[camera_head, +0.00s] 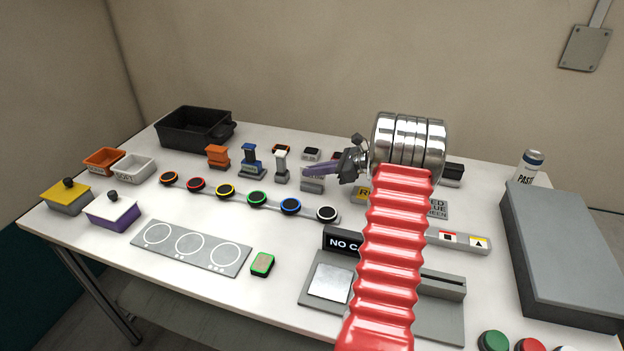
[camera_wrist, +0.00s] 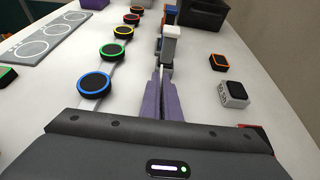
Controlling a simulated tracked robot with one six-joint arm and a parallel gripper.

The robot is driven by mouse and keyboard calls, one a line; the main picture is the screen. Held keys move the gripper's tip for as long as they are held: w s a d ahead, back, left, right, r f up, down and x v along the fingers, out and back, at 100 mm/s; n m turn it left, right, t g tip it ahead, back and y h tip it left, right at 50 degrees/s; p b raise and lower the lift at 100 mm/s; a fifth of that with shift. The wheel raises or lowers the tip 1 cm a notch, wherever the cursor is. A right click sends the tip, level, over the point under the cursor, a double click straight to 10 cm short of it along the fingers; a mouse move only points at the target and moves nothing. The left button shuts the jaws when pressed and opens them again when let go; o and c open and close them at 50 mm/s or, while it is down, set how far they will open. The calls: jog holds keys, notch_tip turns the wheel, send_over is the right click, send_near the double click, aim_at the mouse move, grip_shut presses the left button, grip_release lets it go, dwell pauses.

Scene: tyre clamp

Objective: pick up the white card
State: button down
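The white card (camera_head: 329,282) looks like a pale square lying flat on the left part of a grey base (camera_head: 312,301), in front of a black sign reading "NO C…" (camera_head: 342,242). My gripper (camera_head: 310,168) is well behind and above it, over the back middle of the table, pointing left. In the wrist view my gripper's purple fingers (camera_wrist: 162,78) lie close together with nothing visible between them. The card is not in the wrist view. My red arm hides part of the base and sign.
Handled blocks, including a white one (camera_head: 281,166), stand near my fingertips. A row of coloured round buttons (camera_head: 257,199) runs in front. A black bin (camera_head: 195,127) is at back left. A large grey box (camera_head: 570,250) and a can (camera_head: 526,168) stand at right.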

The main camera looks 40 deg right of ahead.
jog(key=shift+r, duration=0.15)
notch_tip(320, 180, up, 10)
jog(key=shift+f, duration=0.1)
dwell(0.4)
dwell(0.4)
